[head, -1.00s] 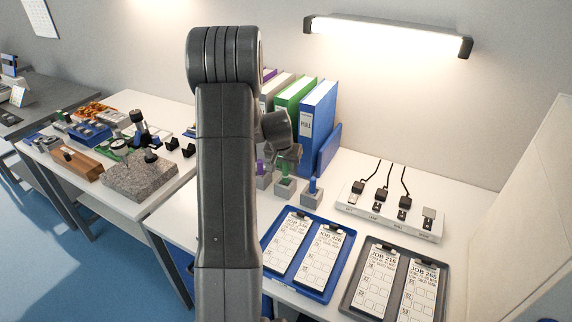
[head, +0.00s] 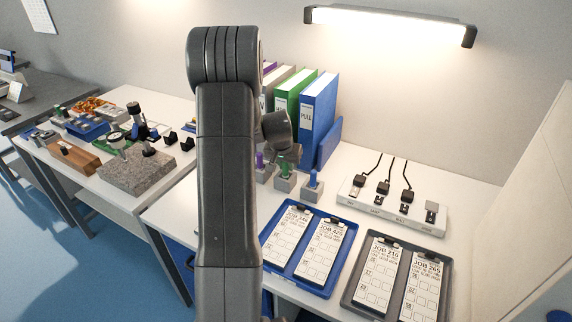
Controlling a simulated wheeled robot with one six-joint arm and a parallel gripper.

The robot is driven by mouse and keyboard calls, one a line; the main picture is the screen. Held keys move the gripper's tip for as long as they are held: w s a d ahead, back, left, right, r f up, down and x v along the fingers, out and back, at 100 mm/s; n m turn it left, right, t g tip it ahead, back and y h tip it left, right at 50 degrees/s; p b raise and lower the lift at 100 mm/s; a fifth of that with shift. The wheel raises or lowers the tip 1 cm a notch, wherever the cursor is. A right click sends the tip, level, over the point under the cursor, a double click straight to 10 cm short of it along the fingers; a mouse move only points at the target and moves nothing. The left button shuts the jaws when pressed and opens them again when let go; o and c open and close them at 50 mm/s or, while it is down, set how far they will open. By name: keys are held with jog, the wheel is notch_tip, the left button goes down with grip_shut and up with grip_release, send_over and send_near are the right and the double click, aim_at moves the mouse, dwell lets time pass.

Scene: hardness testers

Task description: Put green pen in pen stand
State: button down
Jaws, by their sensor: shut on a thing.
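The green pen (head: 284,166) stands upright at the middle grey pen stand (head: 285,184), a small block on the white table. I cannot tell whether its lower end is fully seated. My gripper (head: 286,153) is small and partly hidden behind my own arm; it is just above the stand, around the upper part of the green pen, and looks shut on it. A purple pen (head: 260,160) stands in a similar block to the left, partly behind my arm. A blue pen (head: 313,178) stands in a block to the right.
Binders, green (head: 291,95) and blue (head: 318,108) among them, stand close behind the pens. A blue tray (head: 334,283) and a grey tray (head: 352,292) with job cards lie in front. A white strip with black plugs (head: 361,181) lies to the right. A granite block (head: 140,172) is on the left table.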

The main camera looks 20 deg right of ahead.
jog(key=shift+f, duration=0.25)
jog(key=c, duration=1.2)
grip_release()
jog(key=shift+c, duration=0.2)
jog(key=b+v, duration=0.1)
jog(key=v, duration=1.2)
jog(key=shift+r, duration=0.4)
jog(key=shift+s+a+f, duration=0.1)
